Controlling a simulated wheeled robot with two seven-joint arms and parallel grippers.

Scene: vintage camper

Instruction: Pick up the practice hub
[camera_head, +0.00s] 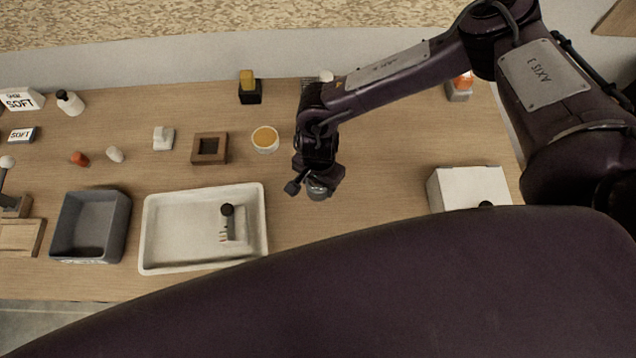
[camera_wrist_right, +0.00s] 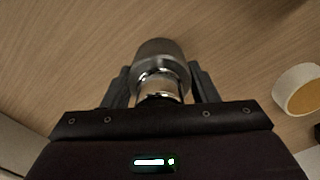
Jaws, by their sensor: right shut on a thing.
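The practice hub (camera_wrist_right: 160,60) is a dark grey metal cylinder with a shiny stepped collar. In the right wrist view it sits between the two fingers of my right gripper (camera_wrist_right: 160,90), which is shut on it. In the head view my right gripper (camera_head: 318,180) is over the middle of the wooden counter, and the hub (camera_head: 319,192) shows just under it. I cannot tell whether the hub touches the counter. My left gripper is not in view.
A white tray (camera_head: 155,255) holding a small item and a grey bin (camera_head: 72,245) stand left on the counter (camera_head: 390,160). A white box (camera_head: 470,185) stands right.

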